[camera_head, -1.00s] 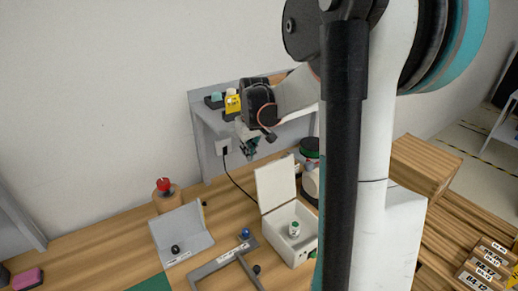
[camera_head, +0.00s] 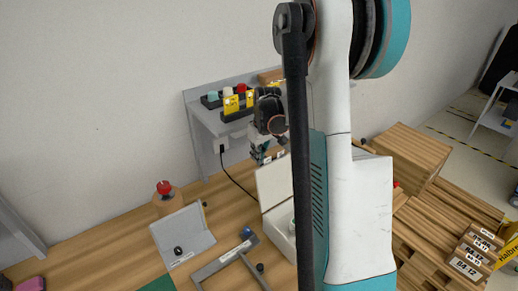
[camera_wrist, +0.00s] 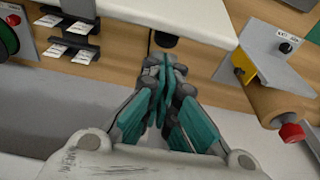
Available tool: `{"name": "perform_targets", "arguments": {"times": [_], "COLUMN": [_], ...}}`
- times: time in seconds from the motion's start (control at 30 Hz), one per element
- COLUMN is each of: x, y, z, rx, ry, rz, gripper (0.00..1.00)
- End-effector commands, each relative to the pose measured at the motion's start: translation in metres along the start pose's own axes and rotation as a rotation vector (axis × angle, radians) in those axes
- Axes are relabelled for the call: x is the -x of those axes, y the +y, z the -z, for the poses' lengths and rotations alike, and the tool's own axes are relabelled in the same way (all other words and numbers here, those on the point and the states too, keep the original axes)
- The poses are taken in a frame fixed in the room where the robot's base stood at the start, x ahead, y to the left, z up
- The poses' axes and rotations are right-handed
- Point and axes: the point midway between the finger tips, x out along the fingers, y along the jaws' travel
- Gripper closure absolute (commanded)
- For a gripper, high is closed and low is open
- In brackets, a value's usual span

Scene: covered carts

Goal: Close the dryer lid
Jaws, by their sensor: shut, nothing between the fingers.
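The dryer is a white box (camera_head: 281,238) on the wooden table in the head view, mostly hidden behind my arm. Its white lid (camera_head: 272,187) stands open and raised at the back. My gripper (camera_head: 265,158) is shut and empty, just behind and above the lid's top edge in the head view. In the wrist view its teal fingers (camera_wrist: 172,88) are together, below a white panel (camera_wrist: 190,18) that looks like the lid. I cannot tell whether they touch it.
A grey shelf (camera_head: 196,118) with yellow and dark items stands against the wall behind. A red button on a wooden block (camera_head: 164,188), a grey angled panel (camera_head: 180,236) and a grey frame (camera_head: 222,262) lie left of the dryer. A black cable (camera_head: 236,180) runs behind it.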

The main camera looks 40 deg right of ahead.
Motion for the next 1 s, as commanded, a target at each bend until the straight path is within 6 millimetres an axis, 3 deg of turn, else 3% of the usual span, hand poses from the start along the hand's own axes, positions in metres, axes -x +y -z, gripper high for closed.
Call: {"name": "perform_targets", "arguments": {"times": [0.2, 0.67, 1.0], "x": [-0.012, -0.011, 0.005], "y": [0.000, 0.000, 0.000], "z": [0.000, -0.003, -0.029], "rx": [0.000, 0.000, -0.003], "ry": [0.000, 0.011, 0.156], "rz": [0.000, 0.000, -0.005], "gripper": [1.00, 1.00, 1.00]}}
